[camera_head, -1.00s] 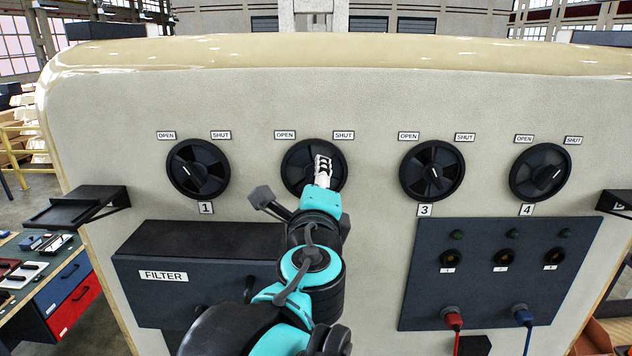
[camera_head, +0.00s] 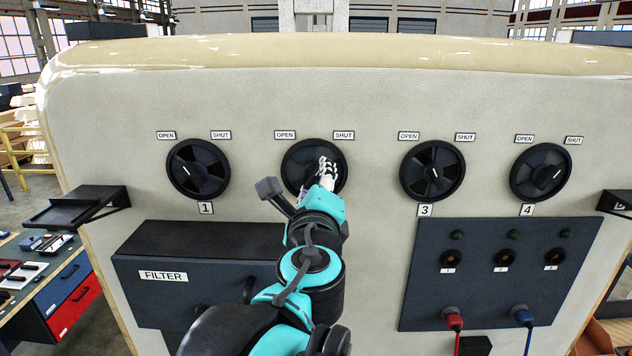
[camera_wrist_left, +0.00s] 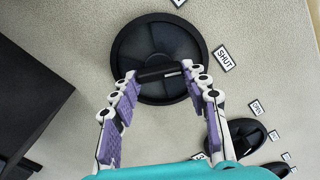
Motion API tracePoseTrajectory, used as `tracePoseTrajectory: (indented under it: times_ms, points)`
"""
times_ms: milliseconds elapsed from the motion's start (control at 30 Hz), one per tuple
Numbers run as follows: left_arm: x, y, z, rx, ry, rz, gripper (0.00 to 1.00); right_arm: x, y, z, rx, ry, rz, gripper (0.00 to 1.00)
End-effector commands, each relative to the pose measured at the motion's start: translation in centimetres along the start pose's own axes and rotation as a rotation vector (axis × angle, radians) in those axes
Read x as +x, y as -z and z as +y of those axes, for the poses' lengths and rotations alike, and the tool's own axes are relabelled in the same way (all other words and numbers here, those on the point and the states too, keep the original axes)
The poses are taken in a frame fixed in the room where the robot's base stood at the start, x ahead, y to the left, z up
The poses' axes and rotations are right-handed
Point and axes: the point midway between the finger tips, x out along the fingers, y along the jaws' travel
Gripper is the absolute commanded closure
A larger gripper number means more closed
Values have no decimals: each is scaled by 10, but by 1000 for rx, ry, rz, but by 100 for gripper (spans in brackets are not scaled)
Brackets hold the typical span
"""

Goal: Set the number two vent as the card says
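The number two vent (camera_head: 298,167) is a round black dial on the beige panel, between an OPEN label (camera_head: 285,135) and a SHUT label (camera_head: 343,135). My left gripper (camera_head: 327,168) is in front of it and hides its middle and right side. In the left wrist view, the vent (camera_wrist_left: 160,40) has a black bar knob (camera_wrist_left: 160,74) across its middle. The two purple-padded fingers of my left gripper (camera_wrist_left: 160,78) are at the two ends of this bar and appear to touch it. My right gripper is not in view. No card is readable.
Vent 1 (camera_head: 197,170) is to the left; vents 3 (camera_head: 432,170) and 4 (camera_head: 541,172) are to the right. A black FILTER box (camera_head: 180,235) juts out below, near my left arm. A socket panel (camera_head: 430,290) with red and blue plugs is at lower right. Dark shelves flank the panel.

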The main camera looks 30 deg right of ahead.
Motion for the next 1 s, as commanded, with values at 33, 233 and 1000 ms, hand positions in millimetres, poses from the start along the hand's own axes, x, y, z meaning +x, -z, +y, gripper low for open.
tracePoseTrajectory:
  times_ms: [33, 233, 1000]
  points:
    - [0, 0, 0, 0, 0, 0, 40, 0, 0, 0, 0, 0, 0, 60]
    - [0, 0, 0, -1, 0, 0, 34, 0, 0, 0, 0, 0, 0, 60]
    - [-109, 1, 0, -1, 1, 3, 34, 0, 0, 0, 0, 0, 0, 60]
